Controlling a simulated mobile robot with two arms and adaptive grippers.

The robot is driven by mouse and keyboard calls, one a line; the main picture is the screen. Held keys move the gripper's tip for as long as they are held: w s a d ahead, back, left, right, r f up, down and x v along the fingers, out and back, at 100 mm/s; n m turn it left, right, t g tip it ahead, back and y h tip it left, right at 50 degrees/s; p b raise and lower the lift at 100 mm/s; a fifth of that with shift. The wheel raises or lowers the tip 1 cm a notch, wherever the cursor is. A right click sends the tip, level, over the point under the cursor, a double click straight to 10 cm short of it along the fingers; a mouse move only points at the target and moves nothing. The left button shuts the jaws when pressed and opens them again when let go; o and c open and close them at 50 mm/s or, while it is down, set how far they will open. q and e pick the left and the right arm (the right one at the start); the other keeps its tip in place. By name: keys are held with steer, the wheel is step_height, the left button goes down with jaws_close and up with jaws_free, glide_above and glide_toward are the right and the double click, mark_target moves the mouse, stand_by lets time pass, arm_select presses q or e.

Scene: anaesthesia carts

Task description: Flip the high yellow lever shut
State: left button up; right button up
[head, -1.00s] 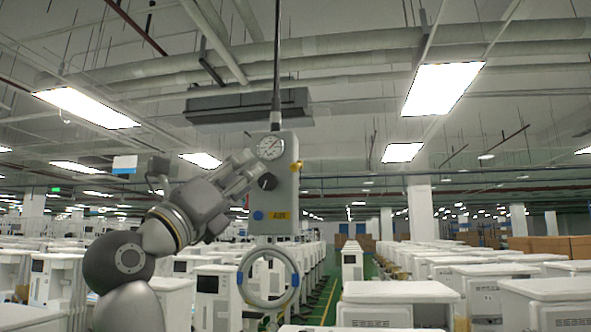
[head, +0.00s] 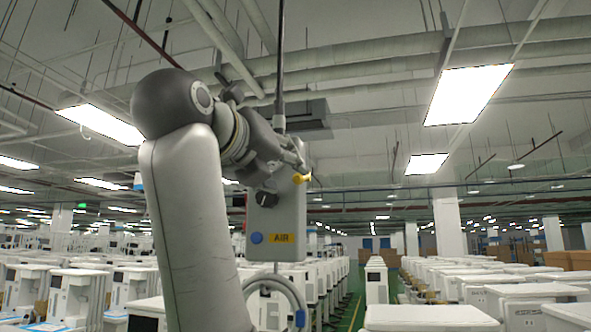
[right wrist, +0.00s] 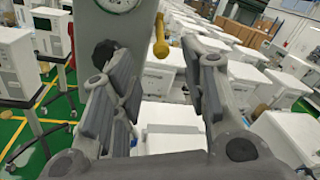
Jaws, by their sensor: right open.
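A grey box (head: 285,222) marked AIR hangs from above in the head view. The yellow lever (head: 302,177) is at its right edge, high up, partly hidden behind my gripper. In the right wrist view the yellow lever (right wrist: 160,40) has a rounded end and stands out at the box's right side, in the gap between my fingers and beyond their tips. My right gripper (right wrist: 162,62) is open and empty. In the head view the right gripper (head: 292,160) is in front of the box's upper part. My left gripper is in neither view.
A black knob (head: 265,198) is on the box left of the lever; a gauge (right wrist: 118,4) is above it. A grey hose (head: 278,283) loops below the box. Rows of white carts (head: 430,318) fill the floor behind. The air right of the box is free.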

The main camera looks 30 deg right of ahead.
mark_target(296, 179)
steer(key=x, duration=0.2)
steer(key=shift+d+r+p, duration=0.15)
steer(key=shift+d+p, duration=0.15)
steer(key=x, duration=0.3)
steer(key=p+x, duration=0.1)
steer(key=shift+w+d+f, duration=0.1)
steer(key=shift+d+f, duration=0.15)
steer(key=shift+f, duration=0.15)
steer(key=shift+w+d, duration=0.25)
steer(key=shift+d, duration=0.25)
steer(key=shift+a, duration=0.2)
steer(key=shift+c, duration=0.2)
steer(key=shift+w+d, duration=0.15)
steer(key=c, duration=0.5)
jaws_close()
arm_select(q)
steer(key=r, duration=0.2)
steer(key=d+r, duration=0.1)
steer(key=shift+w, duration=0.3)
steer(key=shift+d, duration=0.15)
